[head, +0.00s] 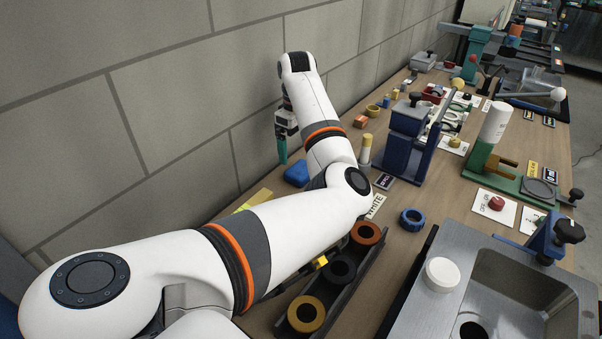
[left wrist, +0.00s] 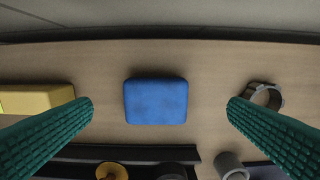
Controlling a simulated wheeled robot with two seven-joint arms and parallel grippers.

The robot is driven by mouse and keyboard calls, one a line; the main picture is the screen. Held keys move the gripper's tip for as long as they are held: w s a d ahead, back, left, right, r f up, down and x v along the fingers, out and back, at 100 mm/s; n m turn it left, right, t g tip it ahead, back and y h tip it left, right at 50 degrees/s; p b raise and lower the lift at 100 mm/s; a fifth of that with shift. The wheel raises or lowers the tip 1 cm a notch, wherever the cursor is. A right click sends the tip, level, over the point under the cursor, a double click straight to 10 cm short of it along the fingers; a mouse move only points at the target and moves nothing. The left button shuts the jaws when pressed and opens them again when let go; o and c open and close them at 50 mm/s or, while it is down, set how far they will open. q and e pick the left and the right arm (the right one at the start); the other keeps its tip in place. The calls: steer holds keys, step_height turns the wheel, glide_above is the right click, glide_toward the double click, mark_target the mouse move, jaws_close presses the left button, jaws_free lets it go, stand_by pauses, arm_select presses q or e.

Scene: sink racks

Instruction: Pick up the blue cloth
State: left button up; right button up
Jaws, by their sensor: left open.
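The blue cloth (head: 296,174) is a small, thick, folded-looking pad lying flat on the wooden bench near the wall, partly hidden by my left arm in the head view. In the left wrist view the blue cloth (left wrist: 156,101) lies between and beyond the two green fingertips, apart from both. My left gripper (head: 282,158) points down above the bench by the wall, at the far side of the cloth in the head view. It also shows in the left wrist view (left wrist: 160,108), open and empty. My right gripper is not in view.
In the wrist view a yellow block (left wrist: 38,98) lies by the left finger and a grey ring (left wrist: 264,96) by the right finger. A dark rack with rings (head: 342,268) and a metal sink (head: 520,290) stand nearer. The wall borders the bench.

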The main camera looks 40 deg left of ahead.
mark_target(298, 167)
arm_select(q)
steer(key=shift+s+d+f, duration=0.15)
steer(key=shift+f, duration=1.6)
steer(key=shift+s+d+f, duration=0.1)
steer(key=shift+d+f, duration=0.05)
steer(key=shift+f, duration=1.6)
steer(key=c, duration=1.1)
